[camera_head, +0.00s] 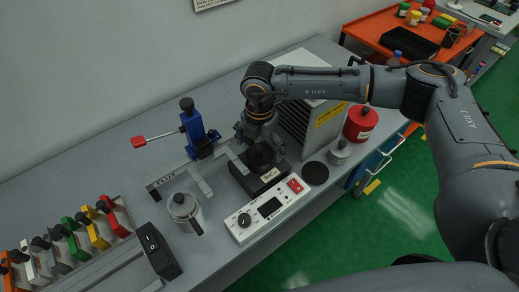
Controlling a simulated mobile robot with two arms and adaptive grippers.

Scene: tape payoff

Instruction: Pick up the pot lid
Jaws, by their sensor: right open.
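My right gripper (261,152) comes down over the black solder pot block (270,186) with the SnCu label. It is open, pointing down. A dark rounded shape, possibly the pot lid (261,158), shows at the fingers on top of the block; the gripper partly hides it, and I cannot tell whether they touch. A flat dark disc (315,173) lies on the bench right of the block. My left gripper is not in view.
A white control box (268,208) stands in front of the block. A silver canister (185,213) and a blue clamp with a red-tipped lever (197,132) are to the left. A vented box (308,122), a small silver jar (339,152) and a red can (361,123) are to the right.

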